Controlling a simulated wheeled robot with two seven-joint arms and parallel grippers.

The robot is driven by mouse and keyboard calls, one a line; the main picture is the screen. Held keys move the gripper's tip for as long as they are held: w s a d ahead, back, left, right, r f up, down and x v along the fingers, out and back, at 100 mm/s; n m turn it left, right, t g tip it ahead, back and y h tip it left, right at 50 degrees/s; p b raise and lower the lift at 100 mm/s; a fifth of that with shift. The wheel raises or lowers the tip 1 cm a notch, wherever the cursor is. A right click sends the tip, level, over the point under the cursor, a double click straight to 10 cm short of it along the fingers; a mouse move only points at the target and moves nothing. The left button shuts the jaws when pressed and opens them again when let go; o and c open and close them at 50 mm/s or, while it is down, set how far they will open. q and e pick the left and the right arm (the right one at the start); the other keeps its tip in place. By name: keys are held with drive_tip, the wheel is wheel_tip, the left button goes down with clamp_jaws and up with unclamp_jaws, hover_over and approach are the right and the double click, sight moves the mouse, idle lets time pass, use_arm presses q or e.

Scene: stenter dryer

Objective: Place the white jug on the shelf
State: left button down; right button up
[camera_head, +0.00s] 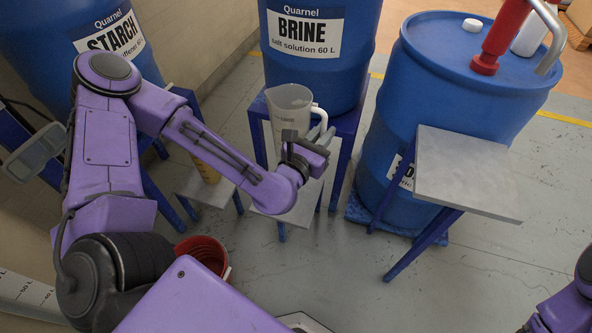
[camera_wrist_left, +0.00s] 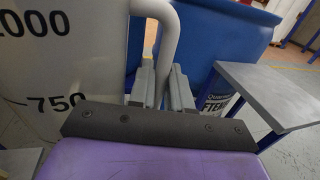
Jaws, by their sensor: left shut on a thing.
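The white jug (camera_head: 289,100) is upright and translucent, in front of the BRINE drum in the head view. My left gripper (camera_head: 309,140) is shut on its handle, at the jug's right side. In the left wrist view the jug (camera_wrist_left: 55,65) fills the left side with volume marks, and its handle runs down between the fingers of the gripper (camera_wrist_left: 162,88). A grey shelf (camera_head: 465,175) on blue legs stands to the right, its visible top bare. The jug's base is partly hidden by my gripper. Only part of my right arm shows at the lower right corner.
The blue BRINE drum (camera_head: 350,70) stands on a blue stand behind the jug. A STARCH drum (camera_head: 40,25) is at left, another blue drum (camera_head: 410,110) behind the shelf. Low grey stands (camera_head: 290,205) and a red bucket (camera_head: 205,250) are below. Floor before the shelf is clear.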

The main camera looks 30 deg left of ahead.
use_arm(q)
drive_tip(key=s+a+f+b, duration=0.1)
drive_tip(key=a+f+b, duration=0.1)
drive_tip(key=f+b, duration=0.9)
drive_tip(key=s+a+f+b, duration=0.1)
drive_tip(key=a+f+b, duration=0.2)
drive_tip(key=f+b, duration=0.75)
drive_tip(key=w+a+f+b, duration=0.4)
drive_tip(key=w+f+b, duration=0.2)
drive_tip(key=w+f, duration=0.7)
wheel_tip(320, 180, down, 3)
drive_tip(key=shift+r+y, duration=0.1)
drive_tip(key=shift+y, duration=0.2)
drive_tip(key=c, duration=1.1)
unclamp_jaws()
drive_tip(key=shift+d, duration=0.1)
drive_tip(key=shift+o, duration=0.2)
use_arm(e)
drive_tip(key=s+a+f+n+g+y, duration=0.1)
drive_tip(key=s+f+n+g, duration=0.2)
drive_tip(key=f, duration=2.8)
drive_tip(key=shift+s+y, duration=0.4)
use_arm(q)
drive_tip(key=shift+r, duration=0.1)
use_arm(e)
drive_tip(key=shift+r, duration=0.1)
